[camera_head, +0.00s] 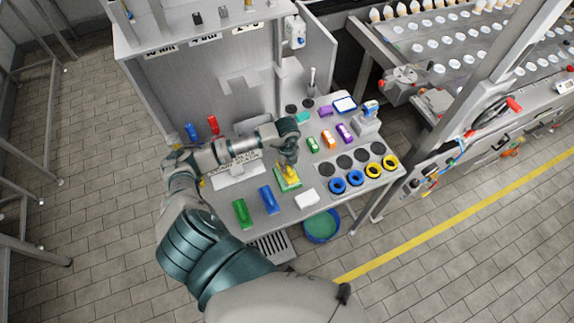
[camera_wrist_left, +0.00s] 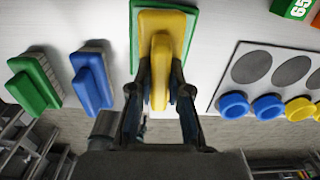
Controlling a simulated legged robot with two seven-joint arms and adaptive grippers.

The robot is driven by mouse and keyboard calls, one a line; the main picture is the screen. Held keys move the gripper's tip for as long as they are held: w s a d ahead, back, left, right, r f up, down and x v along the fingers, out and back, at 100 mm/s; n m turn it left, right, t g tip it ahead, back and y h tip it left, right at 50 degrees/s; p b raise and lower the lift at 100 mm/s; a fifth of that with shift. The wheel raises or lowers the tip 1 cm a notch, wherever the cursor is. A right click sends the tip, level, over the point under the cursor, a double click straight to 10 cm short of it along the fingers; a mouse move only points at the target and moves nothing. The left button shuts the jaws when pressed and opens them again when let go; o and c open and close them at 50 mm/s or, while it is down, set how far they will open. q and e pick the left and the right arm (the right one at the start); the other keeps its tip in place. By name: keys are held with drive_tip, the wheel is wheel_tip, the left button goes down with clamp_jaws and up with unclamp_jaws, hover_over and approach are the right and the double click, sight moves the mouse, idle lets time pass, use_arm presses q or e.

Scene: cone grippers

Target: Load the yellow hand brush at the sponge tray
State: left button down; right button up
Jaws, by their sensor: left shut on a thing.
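The yellow hand brush (camera_head: 289,170) is held by my left gripper (camera_head: 288,161), whose fingers close around its handle. In the left wrist view the brush (camera_wrist_left: 165,50) lies between the fingers of my left gripper (camera_wrist_left: 160,88), with its wider part farther away. A green rectangular piece, which looks like the sponge tray (camera_head: 283,185), lies directly beneath the brush on the bench. Its green rim also shows in the left wrist view (camera_wrist_left: 138,40). The brush overlaps the tray, but I cannot tell whether they touch. My right gripper is not in view.
A green brush (camera_head: 242,213) and a blue brush (camera_head: 268,200) lie left of the tray. A white block (camera_head: 307,199) lies to its right. Blue rings (camera_head: 337,185) and yellow rings (camera_head: 373,170) sit at the bench's right front. A teal basin (camera_head: 321,226) stands below the front edge.

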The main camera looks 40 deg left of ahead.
sight(287, 165)
use_arm(q)
drive_tip(key=shift+f+b, duration=0.3)
drive_tip(key=shift+f, duration=0.15)
idle(1.2)
drive_tip(key=shift+s, duration=0.1)
wheel_tip(287, 165, up, 5)
drive_tip(key=p, duration=0.3)
drive_tip(key=shift+p, duration=0.4)
drive_tip(key=shift+r, duration=1.05)
